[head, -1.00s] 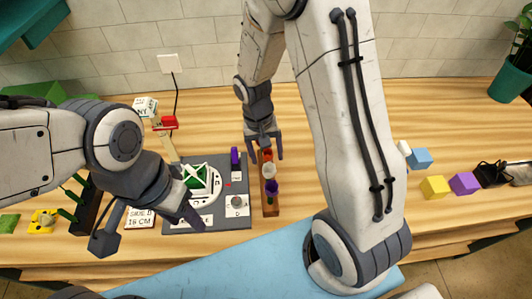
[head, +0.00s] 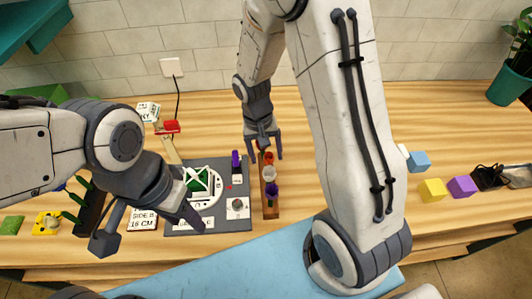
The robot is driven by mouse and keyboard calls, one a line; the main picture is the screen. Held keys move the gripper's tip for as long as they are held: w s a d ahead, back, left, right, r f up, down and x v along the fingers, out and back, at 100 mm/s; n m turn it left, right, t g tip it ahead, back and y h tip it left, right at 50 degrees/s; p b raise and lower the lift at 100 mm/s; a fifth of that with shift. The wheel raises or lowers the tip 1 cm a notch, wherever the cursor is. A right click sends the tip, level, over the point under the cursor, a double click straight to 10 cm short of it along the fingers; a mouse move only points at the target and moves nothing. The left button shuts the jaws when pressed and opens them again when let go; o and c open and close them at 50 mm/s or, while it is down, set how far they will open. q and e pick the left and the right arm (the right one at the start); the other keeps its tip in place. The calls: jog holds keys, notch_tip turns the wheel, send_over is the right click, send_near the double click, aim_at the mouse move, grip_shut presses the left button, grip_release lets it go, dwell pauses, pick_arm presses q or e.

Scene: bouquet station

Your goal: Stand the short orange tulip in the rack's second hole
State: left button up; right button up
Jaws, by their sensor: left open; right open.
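A narrow brown wooden rack (head: 270,212) stands upright flowers in a row near the middle of the bench. An orange-red flower head (head: 268,158), which looks like the orange tulip, is at its far part. A white flower (head: 269,174) and a purple flower (head: 271,189) are nearer me. The stems and holes are hidden, so I cannot tell which hole each is in. My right gripper (head: 264,154) is open, its fingers on either side of the rack's far end by the orange head. My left gripper (head: 150,230) is open and empty over the left front of the bench.
A grey board (head: 180,225) with a green and white round piece and a purple item (head: 236,160) lies left of the rack. A "SIDE B 16 CM" card (head: 142,220) is near my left gripper. Yellow (head: 432,190), purple and blue blocks stand at right.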

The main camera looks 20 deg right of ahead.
jog(key=shift+w+a+r+p, duration=0.15)
jog(key=shift+r+p, duration=0.85)
jog(key=shift+r, duration=0.2)
jog(key=shift+w+a+r+p, duration=0.1)
jog(key=shift+r+p, duration=0.85)
jog(key=shift+r, duration=0.2)
jog(key=o, duration=0.4)
jog(key=shift+c, duration=0.2)
jog(key=s+a+r+n+b, duration=0.1)
jog(key=s+a+n+b, duration=0.2)
jog(key=s, duration=0.3)
jog(key=s+a+r+n+y+b, duration=0.1)
jog(key=s+a+r+n+b, duration=0.1)
jog(key=s+a+n, duration=0.2)
jog(key=s+a+r+n+t+y+b, duration=0.1)
jog(key=s+a+r+n+b, duration=0.1)
jog(key=s, duration=0.6)
jog(key=a+n+b, duration=0.1)
jog(key=a, duration=0.1)
jog(key=shift+s+a+r+n+b, duration=0.25)
jog(key=shift+s+a+n+b, duration=0.05)
jog(key=shift+a+b, duration=0.1)
